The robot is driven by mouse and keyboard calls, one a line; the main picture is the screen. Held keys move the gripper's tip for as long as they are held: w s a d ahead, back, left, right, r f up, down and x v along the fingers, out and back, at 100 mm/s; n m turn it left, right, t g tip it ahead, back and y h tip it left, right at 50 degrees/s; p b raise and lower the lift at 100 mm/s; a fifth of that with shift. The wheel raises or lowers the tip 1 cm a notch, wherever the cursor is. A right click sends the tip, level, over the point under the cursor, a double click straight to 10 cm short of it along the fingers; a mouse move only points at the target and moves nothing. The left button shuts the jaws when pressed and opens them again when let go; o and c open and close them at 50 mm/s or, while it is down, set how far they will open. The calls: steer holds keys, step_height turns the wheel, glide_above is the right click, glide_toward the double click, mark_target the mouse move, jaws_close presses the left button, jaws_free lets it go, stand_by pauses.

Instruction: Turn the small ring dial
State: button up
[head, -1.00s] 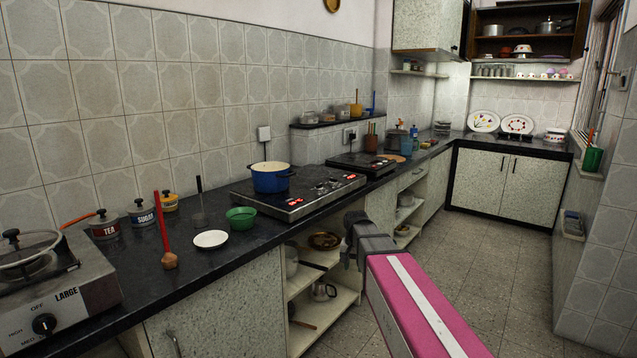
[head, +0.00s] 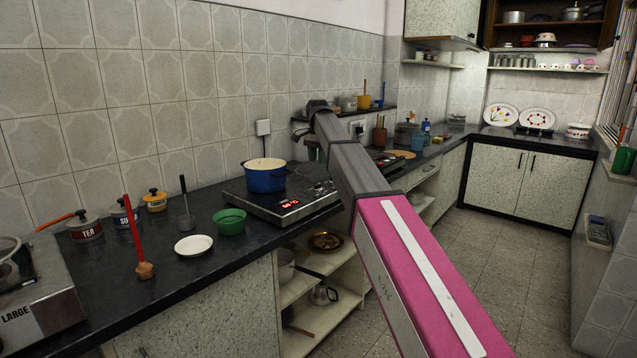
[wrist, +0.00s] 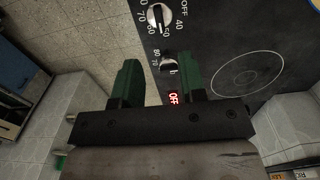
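The black hob (head: 262,202) is on the dark counter with a blue pot (head: 265,180) on it. In the wrist view a black hob panel (wrist: 215,40) carries two knobs. One knob (wrist: 157,17) is near the top, past the fingertips, with OFF and numbers around it. I cannot read which one is for the small ring. My gripper (wrist: 160,73) is open and empty. In the head view my arm mostly hides the gripper end.
Beside the hob are a green bowl (head: 230,221), a white saucer (head: 194,245), and a red-handled tool (head: 138,240). Labelled canisters (head: 86,228) stand at the left near a steel stove (head: 45,305). The floor (head: 470,225) at the right is clear.

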mark_target(318, 188)
step_height(318, 188, down, 10)
stand_by(0.5)
jaws_close()
